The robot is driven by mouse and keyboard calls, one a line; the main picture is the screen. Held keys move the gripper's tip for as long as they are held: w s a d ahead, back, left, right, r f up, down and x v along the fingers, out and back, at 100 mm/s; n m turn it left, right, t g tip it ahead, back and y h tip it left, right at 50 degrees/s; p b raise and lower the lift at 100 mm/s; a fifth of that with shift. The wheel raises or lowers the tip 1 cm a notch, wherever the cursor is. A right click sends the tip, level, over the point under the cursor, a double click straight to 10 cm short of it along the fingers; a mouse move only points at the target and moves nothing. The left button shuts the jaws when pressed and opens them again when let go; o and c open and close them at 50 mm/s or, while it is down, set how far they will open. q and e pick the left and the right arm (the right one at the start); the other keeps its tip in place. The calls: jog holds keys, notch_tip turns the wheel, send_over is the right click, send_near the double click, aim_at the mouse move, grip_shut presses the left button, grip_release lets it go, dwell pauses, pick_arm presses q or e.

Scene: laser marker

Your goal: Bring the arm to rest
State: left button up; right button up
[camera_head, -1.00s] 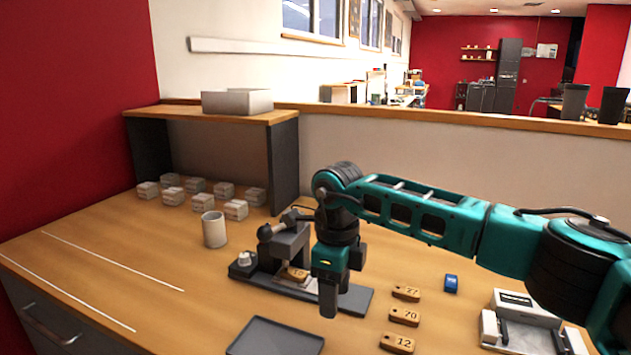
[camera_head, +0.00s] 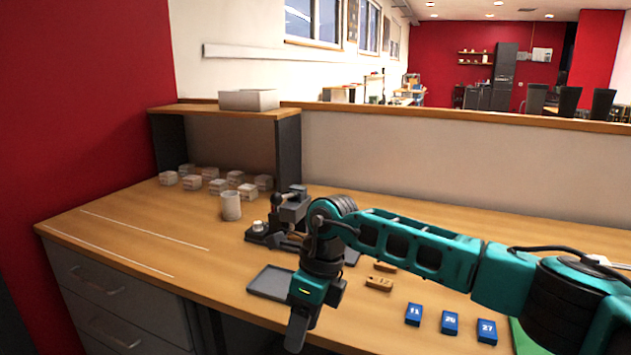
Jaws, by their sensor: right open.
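My right arm (camera_head: 415,245), teal and black, reaches in from the right across the wooden worktop. Its gripper (camera_head: 297,335) points down near the front edge of the worktop, in front of the dark tray (camera_head: 268,283). The jaws are open, and I see nothing held between them. The gripper is seen from the side, so the gap between its fingers is hidden. The arm's elbow side hides part of the worktop at right. My left gripper is not in view.
A dark marking machine (camera_head: 290,215) stands behind the gripper, partly hidden by my arm. A wooden tag (camera_head: 379,284) and blue tags (camera_head: 450,323) lie right of the gripper. A cup (camera_head: 231,206), several small boxes (camera_head: 192,182) and a shelf (camera_head: 215,110) stand at left.

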jog(key=s+a+r+m+g+y, duration=0.1)
jog(key=s+a+m+g+y, duration=0.3)
jog(key=s+a+y, duration=0.75)
jog(key=w+d+r+m+t+y, duration=0.1)
jog(key=w+m+t+y, duration=0.15)
jog(key=m+t, duration=0.45)
jog(key=w+d+r+m+t+y, duration=0.2)
jog(key=m+t+y, duration=0.25)
jog(key=m, duration=0.45)
jog(key=w+d+f+m+t+h, duration=0.2)
jog(key=d+f+m+t+h, duration=0.7)
jog(key=m, duration=0.6)
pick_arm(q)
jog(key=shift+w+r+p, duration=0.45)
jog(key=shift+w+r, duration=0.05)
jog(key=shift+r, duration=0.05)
pick_arm(e)
jog(key=s+d+f+m+g+h, duration=0.2)
jog(key=s+d+f+m+h, duration=0.3)
jog(key=s+d+f+m, duration=0.1)
jog(key=s+d+f+m+g+h, duration=0.2)
jog(key=s+d+f+m+h, duration=0.3)
jog(key=d, duration=0.8)
jog(key=s+f+m, duration=0.1)
jog(key=s+f, duration=0.2)
jog(key=f, duration=0.2)
jog(key=shift+f, duration=0.2)
